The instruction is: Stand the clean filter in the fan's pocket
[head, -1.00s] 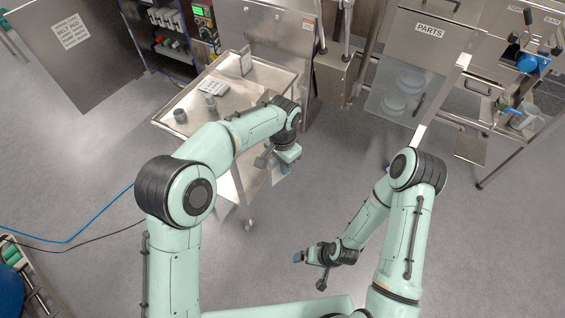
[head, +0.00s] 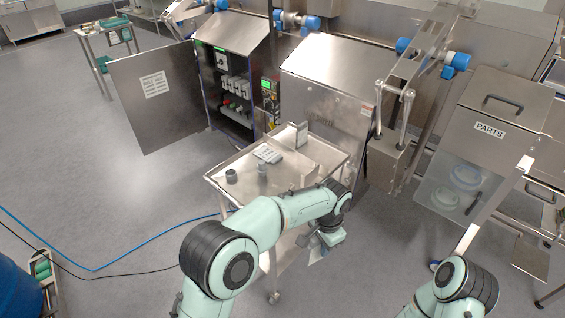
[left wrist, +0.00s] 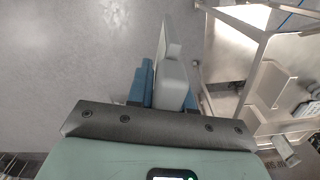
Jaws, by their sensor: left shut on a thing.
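My left gripper (left wrist: 170,90) has blue fingers shut on a pale grey flat panel, which I take to be the filter (left wrist: 171,62). In the left wrist view the panel stands up between the fingers and reaches beyond their tips. In the head view my left gripper (head: 322,246) hangs beside the steel cart's near right side, over the floor; the panel is small and mostly hidden there. The open cabinet (head: 222,70) stands behind the cart with switchgear inside. I cannot make out the fan's pocket. My right gripper is outside the views.
The steel cart (head: 226,188) carries a keypad (head: 268,154), small grey cups (head: 231,176) and an upright plate (head: 302,134). The cabinet door (head: 150,100) is swung open to the left. A PARTS box (head: 490,128) stands at right.

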